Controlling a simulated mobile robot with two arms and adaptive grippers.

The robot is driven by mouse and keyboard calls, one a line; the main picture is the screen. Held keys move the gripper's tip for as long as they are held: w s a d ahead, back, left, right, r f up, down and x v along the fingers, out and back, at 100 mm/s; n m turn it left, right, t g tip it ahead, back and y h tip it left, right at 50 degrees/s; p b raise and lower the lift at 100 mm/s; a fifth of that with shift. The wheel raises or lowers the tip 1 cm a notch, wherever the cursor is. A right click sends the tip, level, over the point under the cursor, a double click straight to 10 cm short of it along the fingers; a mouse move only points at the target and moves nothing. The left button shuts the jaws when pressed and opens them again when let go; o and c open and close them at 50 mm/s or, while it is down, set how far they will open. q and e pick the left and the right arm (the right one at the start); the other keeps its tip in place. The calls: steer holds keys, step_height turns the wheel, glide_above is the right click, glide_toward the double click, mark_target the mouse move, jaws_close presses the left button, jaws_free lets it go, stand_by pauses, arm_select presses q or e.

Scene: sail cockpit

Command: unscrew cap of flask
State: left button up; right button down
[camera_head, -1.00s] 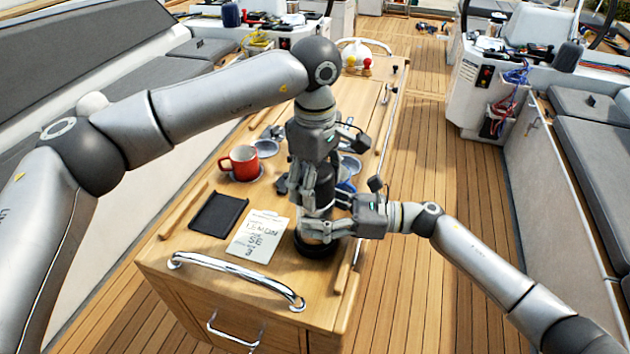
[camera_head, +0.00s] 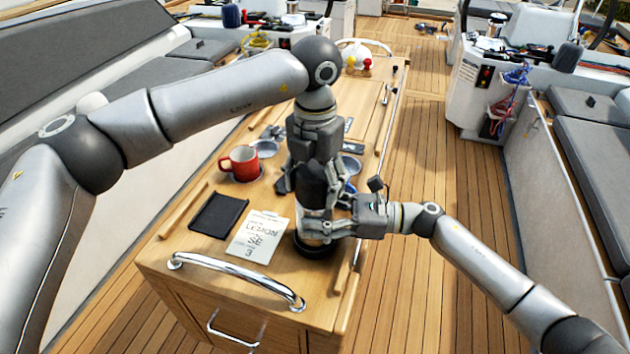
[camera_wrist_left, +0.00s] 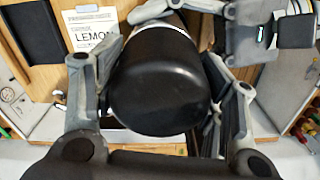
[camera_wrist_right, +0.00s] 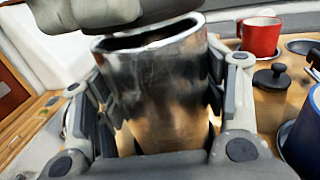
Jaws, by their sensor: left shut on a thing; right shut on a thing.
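The flask has a steel body (camera_wrist_right: 165,95) and a black cap (camera_wrist_left: 155,85). It stands upright near the front of the wooden table (camera_head: 180,250); in the head view its black lower part (camera_head: 316,250) shows below the grippers. My left gripper (camera_head: 314,190) comes down from above, its fingers shut around the black cap. My right gripper (camera_head: 330,232) comes in from the right and is shut around the steel body. In the right wrist view a steel rim with a dark band shows under my left gripper; I cannot tell whether the cap is loose.
A paper marked LEMON (camera_head: 258,238) and a black tray (camera_head: 218,215) lie left of the flask. A red mug (camera_head: 241,162) and a blue mug (camera_wrist_right: 302,138) stand behind. A chrome handle (camera_head: 240,281) runs along the front edge.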

arm_select(q)
steer(key=n, duration=0.3)
steer(key=shift+w, duration=0.1)
steer(key=n, duration=0.4)
steer(key=shift+n, duration=0.4)
steer(key=n, duration=1.3)
steer(key=shift+n, duration=1.2)
steer(key=n, duration=0.3)
steer(key=shift+d, duration=0.4)
steer(key=shift+a+r+n, duration=0.1)
steer(key=shift+a+n, duration=0.1)
steer(key=shift+n, duration=0.7)
steer(key=shift+a, duration=0.1)
